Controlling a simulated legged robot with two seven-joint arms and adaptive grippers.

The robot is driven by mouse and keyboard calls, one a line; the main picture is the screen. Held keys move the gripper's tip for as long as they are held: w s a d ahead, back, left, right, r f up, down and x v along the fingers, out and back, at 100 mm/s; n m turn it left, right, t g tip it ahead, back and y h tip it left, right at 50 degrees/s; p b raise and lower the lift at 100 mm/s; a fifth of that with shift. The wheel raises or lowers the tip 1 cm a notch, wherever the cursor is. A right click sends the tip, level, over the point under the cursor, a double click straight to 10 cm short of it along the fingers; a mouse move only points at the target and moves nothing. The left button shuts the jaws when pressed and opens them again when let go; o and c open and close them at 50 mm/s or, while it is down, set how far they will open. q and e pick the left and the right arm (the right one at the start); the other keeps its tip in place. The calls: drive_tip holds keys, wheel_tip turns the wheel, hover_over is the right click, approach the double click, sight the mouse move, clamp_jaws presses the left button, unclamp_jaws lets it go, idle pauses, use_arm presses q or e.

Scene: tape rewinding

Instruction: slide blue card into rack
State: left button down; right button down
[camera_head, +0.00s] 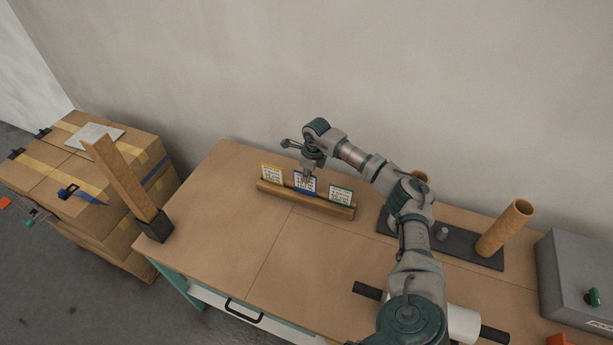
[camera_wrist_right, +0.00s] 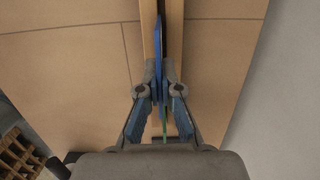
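The wooden rack (camera_head: 303,200) is a long slotted bar on the workbench. It also shows in the right wrist view (camera_wrist_right: 149,18), running away from me with a dark slot. The blue card (camera_head: 305,183) stands upright at the middle of the rack, its lower edge hidden by the rack's front. In the right wrist view the blue card (camera_wrist_right: 158,40) is edge-on between my fingertips. My right gripper (camera_head: 308,173) is above the rack and closed on the card's upper part. Its two fingers flank the card closely in the wrist view (camera_wrist_right: 160,75). My left gripper is out of view.
A yellow card (camera_head: 271,172) and a green card (camera_head: 341,195) stand in the rack on either side. Cardboard tubes (camera_head: 505,228) on a dark base and a grey box (camera_head: 580,275) are to the right. A wooden post (camera_head: 122,180) stands left. The bench's left front is clear.

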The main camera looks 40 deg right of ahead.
drive_tip(key=shift+f+b, duration=0.35)
drive_tip(key=shift+f, duration=0.45)
drive_tip(key=c, duration=0.8)
unclamp_jaws()
drive_tip(key=shift+c, duration=0.2)
drive_tip(key=shift+r+p, duration=3.05)
drive_tip(key=shift+r, duration=1.05)
wheel_tip(320, 180, up, 12)
drive_tip(key=s+d, duration=0.1)
drive_tip(key=shift+s+f, duration=0.2)
